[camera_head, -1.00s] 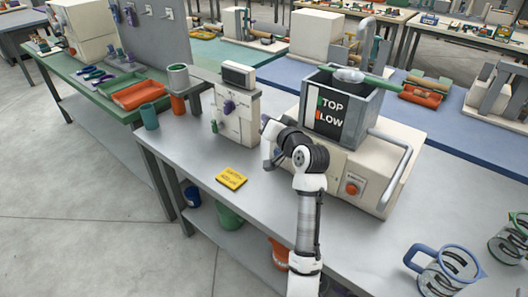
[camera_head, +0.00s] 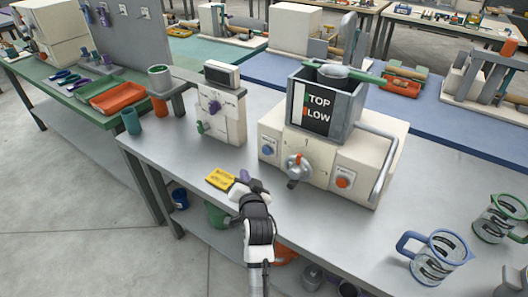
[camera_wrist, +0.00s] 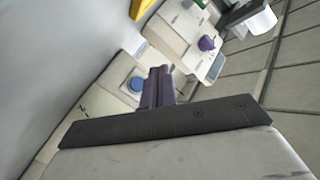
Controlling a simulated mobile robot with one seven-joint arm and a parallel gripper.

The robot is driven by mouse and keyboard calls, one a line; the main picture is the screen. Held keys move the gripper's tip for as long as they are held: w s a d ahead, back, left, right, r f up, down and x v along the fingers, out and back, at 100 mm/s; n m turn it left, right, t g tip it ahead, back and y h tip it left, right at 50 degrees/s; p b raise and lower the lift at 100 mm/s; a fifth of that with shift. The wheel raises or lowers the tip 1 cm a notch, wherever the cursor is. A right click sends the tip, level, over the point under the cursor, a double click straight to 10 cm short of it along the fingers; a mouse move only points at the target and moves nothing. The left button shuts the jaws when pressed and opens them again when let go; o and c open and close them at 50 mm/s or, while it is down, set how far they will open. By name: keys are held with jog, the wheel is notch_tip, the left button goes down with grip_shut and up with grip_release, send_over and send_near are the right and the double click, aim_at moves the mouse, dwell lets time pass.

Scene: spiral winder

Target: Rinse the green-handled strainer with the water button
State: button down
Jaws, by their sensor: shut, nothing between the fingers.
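The green-handled strainer lies across the top of the open grey box on the cream machine, its metal bowl (camera_head: 333,72) over the box and its green handle (camera_head: 362,77) pointing right. A round blue button (camera_head: 267,151) is on the machine's left front and an orange-red button (camera_head: 342,183) on its right front; their labels are too small to read. My gripper (camera_head: 244,176) is shut and empty, low over the table in front of the machine. In the wrist view its closed fingers (camera_wrist: 158,88) point towards a blue button (camera_wrist: 137,83), apart from it.
A yellow pad (camera_head: 221,179) lies just left of my gripper. A grey lever (camera_head: 298,172) sticks out between the buttons and a grey bar handle (camera_head: 382,170) is at the right. A smaller cream machine (camera_head: 221,115) stands at left. Glass jugs (camera_head: 438,256) are at right.

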aim_at(267, 151)
jog(key=shift+w, duration=0.1)
jog(key=w+d+b, duration=0.1)
jog(key=w, duration=0.1)
jog(key=w+d+b, duration=0.1)
jog(key=w+d, duration=0.2)
jog(key=shift+w+b, duration=0.3)
jog(key=shift+b, duration=0.1)
jog(key=shift+w+d, duration=0.6)
jog(key=shift+w, duration=0.1)
dwell(1.4)
jog(key=shift+w+d+b, duration=0.2)
jog(key=shift+w+b, duration=0.1)
jog(key=shift+w, duration=0.05)
